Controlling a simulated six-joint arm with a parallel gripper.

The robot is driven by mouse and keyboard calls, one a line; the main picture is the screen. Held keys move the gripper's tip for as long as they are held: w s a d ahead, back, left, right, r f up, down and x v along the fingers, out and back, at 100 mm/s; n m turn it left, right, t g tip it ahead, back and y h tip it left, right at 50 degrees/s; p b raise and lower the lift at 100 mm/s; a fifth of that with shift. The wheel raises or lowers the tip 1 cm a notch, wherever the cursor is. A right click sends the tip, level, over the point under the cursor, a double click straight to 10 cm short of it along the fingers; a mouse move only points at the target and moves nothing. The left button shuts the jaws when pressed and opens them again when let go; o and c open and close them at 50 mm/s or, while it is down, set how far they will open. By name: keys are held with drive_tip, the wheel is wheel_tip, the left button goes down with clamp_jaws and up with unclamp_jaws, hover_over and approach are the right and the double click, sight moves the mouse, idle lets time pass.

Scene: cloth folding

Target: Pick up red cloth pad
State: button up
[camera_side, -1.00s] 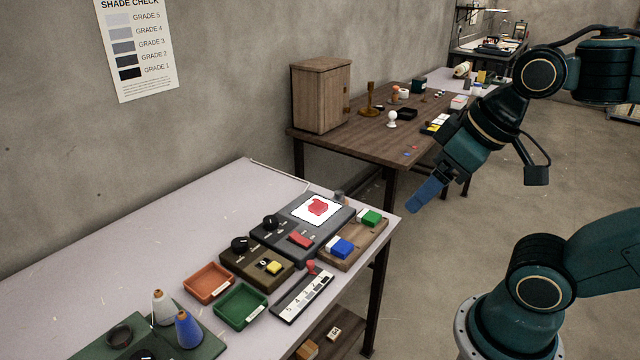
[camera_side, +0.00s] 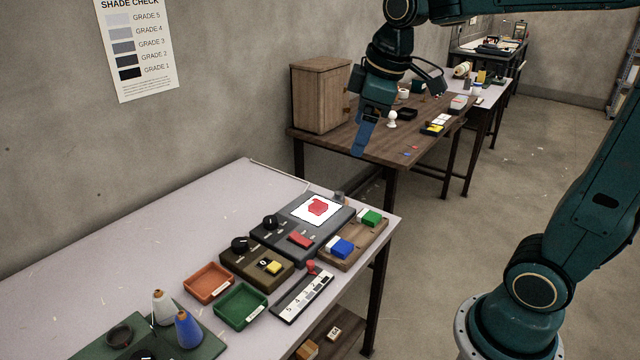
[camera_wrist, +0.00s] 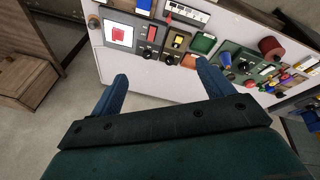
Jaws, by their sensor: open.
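A white lit panel (camera_side: 301,217) on the same device shows a red shape (camera_side: 318,207). I cannot tell for sure whether that shape is a picture or a real piece. My gripper (camera_side: 362,143) is up in the air, well above and beyond the device, pointing down. In the wrist view the blue fingers of my gripper (camera_wrist: 162,88) are wide apart with nothing between them.

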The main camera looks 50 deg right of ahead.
drive_tip(key=w+d+f+n+g, duration=0.1)
drive_tip(key=w+d+n, duration=0.1)
drive_tip(key=w, duration=0.3)
drive_tip(key=w+d+f+n, duration=0.1)
drive_tip(key=w+d+f, duration=0.1)
drive_tip(key=w+d, duration=0.15)
drive_tip(key=n+g, duration=0.3)
drive_tip(key=n, duration=0.5)
hover_over(318, 204)
wheel_tip(318, 204, down, 18)
drive_tip(key=r, duration=0.1)
drive_tip(key=shift+d+f, duration=0.1)
drive_tip(key=shift+f, duration=0.5)
drive_tip(key=shift+f, duration=4.3)
drive_tip(key=shift+f, duration=0.1)
